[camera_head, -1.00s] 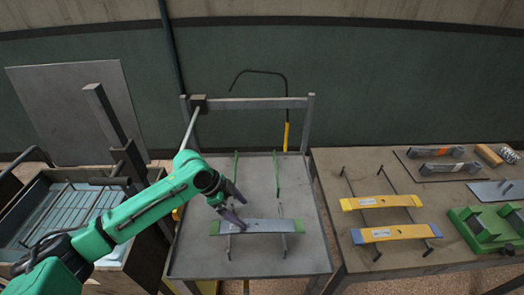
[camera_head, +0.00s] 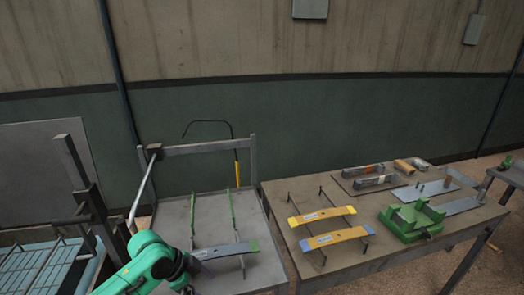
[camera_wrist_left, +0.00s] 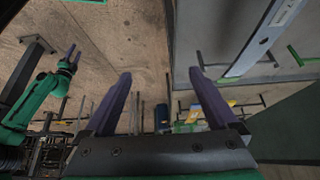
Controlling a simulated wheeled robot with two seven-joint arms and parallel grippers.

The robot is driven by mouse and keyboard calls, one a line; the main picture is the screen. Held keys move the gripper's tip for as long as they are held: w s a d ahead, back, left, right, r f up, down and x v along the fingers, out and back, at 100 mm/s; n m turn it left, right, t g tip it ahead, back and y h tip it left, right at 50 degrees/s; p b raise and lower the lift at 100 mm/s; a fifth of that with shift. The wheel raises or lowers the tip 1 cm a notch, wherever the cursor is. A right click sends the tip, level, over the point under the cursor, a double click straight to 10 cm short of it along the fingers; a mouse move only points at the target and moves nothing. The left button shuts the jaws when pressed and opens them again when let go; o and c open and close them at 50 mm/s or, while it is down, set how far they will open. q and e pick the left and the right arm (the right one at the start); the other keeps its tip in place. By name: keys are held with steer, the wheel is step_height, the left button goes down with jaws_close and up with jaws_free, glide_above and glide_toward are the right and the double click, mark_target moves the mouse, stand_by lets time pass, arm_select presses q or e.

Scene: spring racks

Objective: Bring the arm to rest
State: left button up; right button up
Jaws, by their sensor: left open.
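My left arm comes in from the bottom left in the head view, with its dark wrist low by the grey table; its fingertips are not clear there. In the left wrist view my left gripper (camera_wrist_left: 160,85) is open, its two purple fingers apart with nothing between them. A grey leaf spring with green and blue ends (camera_head: 225,250) lies across rods on the grey table. It also shows in the left wrist view (camera_wrist_left: 262,40), beyond the fingers and apart from them. In that view my right arm's small purple gripper (camera_wrist_left: 73,57) shows at the left; its opening is unclear.
The grey table (camera_head: 215,280) has an upright frame (camera_head: 210,147) at its back. A bin with a wire rack (camera_head: 40,268) stands left.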

arm_select(q)
steer(key=s+d+f+n+t, duration=0.1)
steer(key=s+d+f+n, duration=0.2)
steer(key=s+n, duration=0.15)
steer(key=s+a+n+t+y, duration=0.1)
steer(key=s+a+n+y, duration=0.4)
steer(key=s+a+n, duration=0.45)
step_height(320, 180, down, 26)
steer(key=s+a+m+g+b, duration=0.1)
steer(key=s+a+b, duration=0.1)
steer(key=a+b, duration=0.15)
steer(key=s+a+f+g+b, duration=0.1)
steer(key=s+f+b, duration=0.3)
steer(key=s+f, duration=1.3)
step_height(320, 180, down, 2)
steer(key=shift+s+a+f+g+y, duration=0.15)
steer(key=shift+s+a+g+y, duration=0.2)
steer(key=shift+a, duration=0.15)
arm_select(e)
step_height(320, 180, down, 7)
steer(key=shift+w+a+f, duration=0.2)
steer(key=shift+w+a, duration=0.1)
steer(key=shift+w, duration=0.05)
